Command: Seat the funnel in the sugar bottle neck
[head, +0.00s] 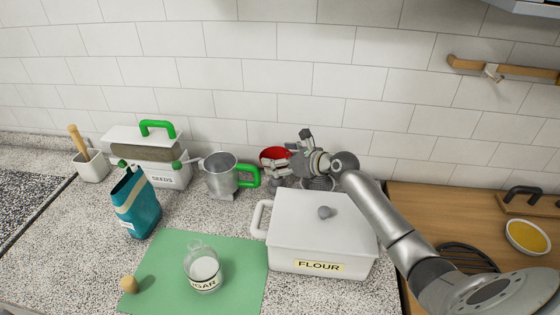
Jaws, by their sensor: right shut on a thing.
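The glass sugar bottle (204,274) stands upright on the green mat (157,255), with white contents and a SUGAR label. Its narrow neck (196,246) points up, with nothing in it. A red, round-mouthed piece (275,153), which looks like the funnel, is at my right gripper (291,160), behind the flour box. The gripper is shut on it and hides part of it. The gripper is well behind and to the right of the bottle, apart from it. My left gripper is not in view.
The white flour box (319,249) stands right of the mat. A metal jug (221,178) with a green handle, a seeds box (172,176) and a teal bag (137,205) stand behind and left. A small wooden stopper-like piece (129,284) lies at the mat's left edge.

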